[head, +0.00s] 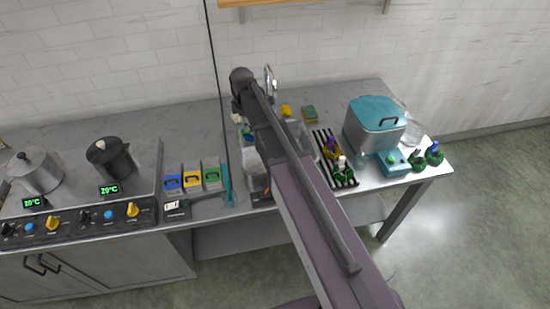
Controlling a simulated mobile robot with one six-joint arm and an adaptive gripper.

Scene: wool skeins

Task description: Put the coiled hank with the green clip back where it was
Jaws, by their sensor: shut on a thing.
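My arm crosses the middle of the picture and ends in a dark joint over the sink area. My gripper does not show; it seems hidden behind the arm. I cannot make out a coiled hank with a green clip for certain. A small blue-and-green thing (247,133) shows just left of the arm, too small to identify. A purple-and-yellow item (331,149) and a dark green item with a white top (343,171) stand on a dark striped rack (322,138). Two dark green items, one (417,160) and a blue-topped one (434,155), stand at the counter's right end.
A teal-lidded pot (375,125) stands right of the rack, with a teal box (393,164) before it. Blue (172,183), yellow (192,180) and green (212,178) marked containers sit left of the sink. A stove (80,200) with two pots is at left.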

